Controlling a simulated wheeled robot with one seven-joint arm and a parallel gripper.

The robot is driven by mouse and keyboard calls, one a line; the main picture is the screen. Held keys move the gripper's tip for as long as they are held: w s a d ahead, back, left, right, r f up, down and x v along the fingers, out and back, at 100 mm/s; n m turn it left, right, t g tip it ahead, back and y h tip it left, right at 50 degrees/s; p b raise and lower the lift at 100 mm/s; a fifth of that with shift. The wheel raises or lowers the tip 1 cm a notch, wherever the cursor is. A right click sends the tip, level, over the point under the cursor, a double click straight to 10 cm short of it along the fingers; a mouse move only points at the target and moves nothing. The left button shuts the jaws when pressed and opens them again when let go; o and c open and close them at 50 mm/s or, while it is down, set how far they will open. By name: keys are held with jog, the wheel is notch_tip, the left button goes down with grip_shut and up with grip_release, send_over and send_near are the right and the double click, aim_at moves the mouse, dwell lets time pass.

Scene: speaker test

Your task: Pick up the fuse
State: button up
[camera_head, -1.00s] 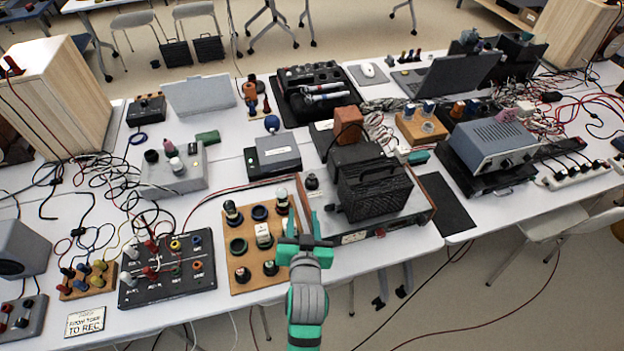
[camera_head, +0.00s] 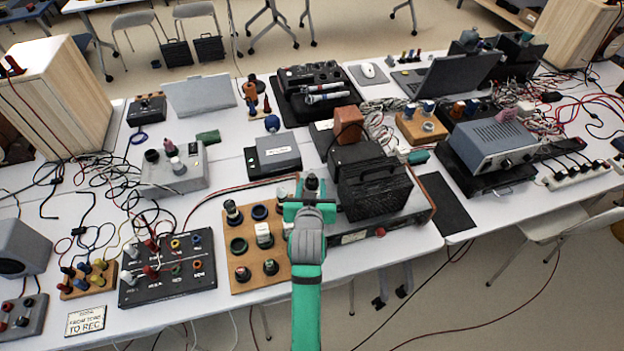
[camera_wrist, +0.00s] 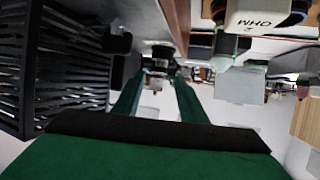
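A small dark upright piece with a round top, which looks like the fuse (camera_head: 312,184), stands on the flat grey-topped unit (camera_head: 408,216) left of the black ribbed box. In the wrist view a dark and pale stubby piece (camera_wrist: 160,60), likely the same one, shows at the far ends of my fingers. My gripper (camera_head: 311,190) is over the unit's left part, close to this piece. In the wrist view my two green fingers (camera_wrist: 160,80) are apart, with a gap between them. Whether they touch the piece is not clear.
The black ribbed box (camera_head: 375,190) stands close on the right; it also shows in the wrist view (camera_wrist: 70,80). Cables clutter the table behind.

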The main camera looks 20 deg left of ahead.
aim_at(312, 179)
jog(key=x, duration=0.4)
jog(key=shift+a+f, duration=0.1)
jog(key=shift+f, duration=0.2)
grip_shut()
